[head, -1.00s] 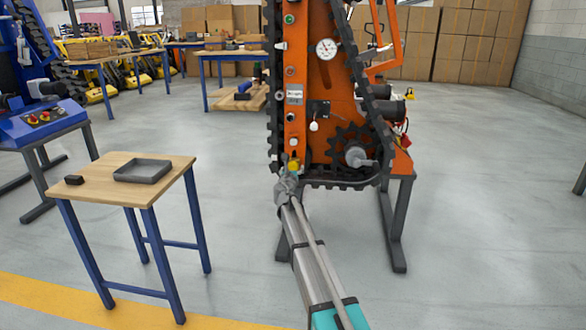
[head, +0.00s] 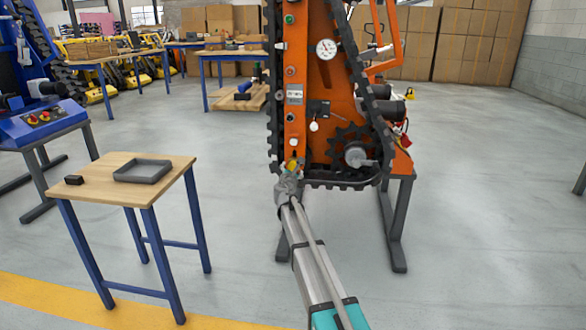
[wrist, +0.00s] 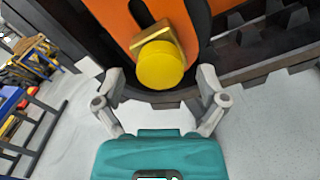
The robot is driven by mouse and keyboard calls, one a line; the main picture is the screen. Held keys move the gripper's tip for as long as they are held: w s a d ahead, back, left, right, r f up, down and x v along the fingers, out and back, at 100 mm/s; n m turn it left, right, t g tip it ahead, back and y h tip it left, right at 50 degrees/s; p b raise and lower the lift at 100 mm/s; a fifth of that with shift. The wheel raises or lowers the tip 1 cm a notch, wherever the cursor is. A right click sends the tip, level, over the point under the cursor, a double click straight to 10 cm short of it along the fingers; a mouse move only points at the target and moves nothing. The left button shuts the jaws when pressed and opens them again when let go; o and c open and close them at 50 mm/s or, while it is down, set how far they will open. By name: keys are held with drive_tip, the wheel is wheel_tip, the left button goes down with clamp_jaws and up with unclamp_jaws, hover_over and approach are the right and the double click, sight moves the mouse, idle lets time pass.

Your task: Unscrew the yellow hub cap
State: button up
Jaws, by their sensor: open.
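The yellow hub cap (wrist: 161,65) is a round yellow disc on a brass-coloured fitting (wrist: 160,35), mounted on the orange panel of the tracked carrier. In the head view the cap (head: 292,166) shows small at the lower end of the orange frame, partly hidden by my gripper. My gripper (wrist: 160,90) is open in the wrist view, its two grey fingers spread to the left and right of the cap. The cap lies between and just beyond the fingertips, and I see no finger touching it. In the head view my gripper (head: 288,180) is right below the cap.
The black toothed track (head: 335,184) and a sprocket (head: 350,146) are close right of my gripper. A small wooden table (head: 115,200) with a grey tray (head: 143,171) and a black block (head: 74,180) stands at left. The floor between is clear.

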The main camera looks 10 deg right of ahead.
idle(0.3)
drive_tip(key=m, duration=0.4)
drive_tip(key=shift+m, duration=2.9)
drive_tip(key=c, duration=1.1)
drive_tip(key=shift+n, duration=1.9)
drive_tip(key=n, duration=0.3)
drive_tip(key=shift+n, duration=1.5)
